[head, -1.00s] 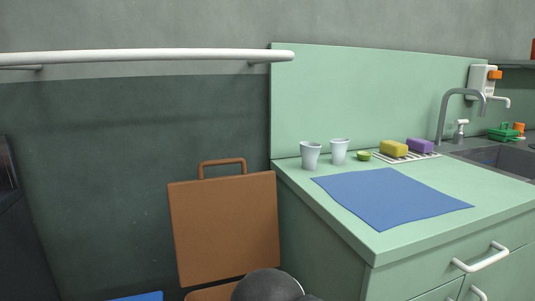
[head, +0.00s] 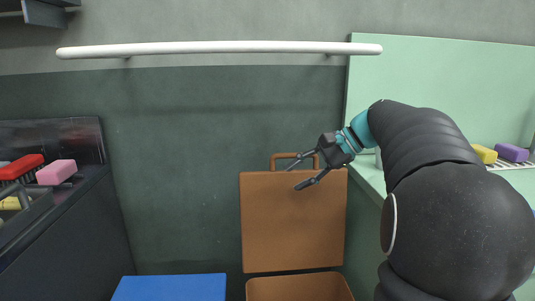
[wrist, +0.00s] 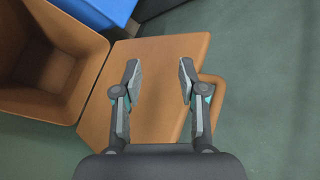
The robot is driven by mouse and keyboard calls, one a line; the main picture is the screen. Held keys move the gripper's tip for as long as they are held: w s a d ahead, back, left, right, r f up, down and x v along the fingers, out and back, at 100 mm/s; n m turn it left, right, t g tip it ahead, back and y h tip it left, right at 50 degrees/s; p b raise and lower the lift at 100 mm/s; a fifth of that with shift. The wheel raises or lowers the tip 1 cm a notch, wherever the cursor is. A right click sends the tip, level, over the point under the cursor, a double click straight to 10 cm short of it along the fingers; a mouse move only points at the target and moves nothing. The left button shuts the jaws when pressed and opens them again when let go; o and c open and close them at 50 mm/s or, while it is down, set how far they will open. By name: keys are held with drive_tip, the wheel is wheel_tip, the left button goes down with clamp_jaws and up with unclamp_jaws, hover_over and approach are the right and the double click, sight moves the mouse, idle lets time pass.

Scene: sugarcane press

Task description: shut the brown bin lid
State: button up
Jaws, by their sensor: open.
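The brown bin lid (head: 293,228) stands raised, nearly upright, against the dark wall behind the brown bin (head: 300,289). Its loop handle (head: 280,158) is at the top edge. My gripper (head: 302,173) is open and empty in front of the lid's upper part, near the handle. In the wrist view the lid (wrist: 155,95) lies behind my open fingers (wrist: 158,72), with its handle (wrist: 215,92) to their right. The open, empty bin (wrist: 45,60) shows at the left. I cannot tell whether a finger touches the lid.
A blue bin or lid (head: 170,288) stands left of the brown bin, also seen in the wrist view (wrist: 100,10). A green counter (head: 368,176) is to the right. A dark counter (head: 75,220) with coloured items is at the left. A white rail (head: 220,48) runs above.

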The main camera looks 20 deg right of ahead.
drive_tip(key=m+y, duration=0.1)
drive_tip(key=y, duration=0.1)
approach(295, 156)
drive_tip(key=s+a+f, duration=0.3)
drive_tip(key=a, duration=0.1)
drive_tip(key=w+d+r+m+t+y, duration=0.1)
drive_tip(key=d+r+t+y, duration=0.1)
drive_tip(key=d, duration=0.6)
drive_tip(key=x, duration=1.4)
drive_tip(key=shift+f, duration=0.15)
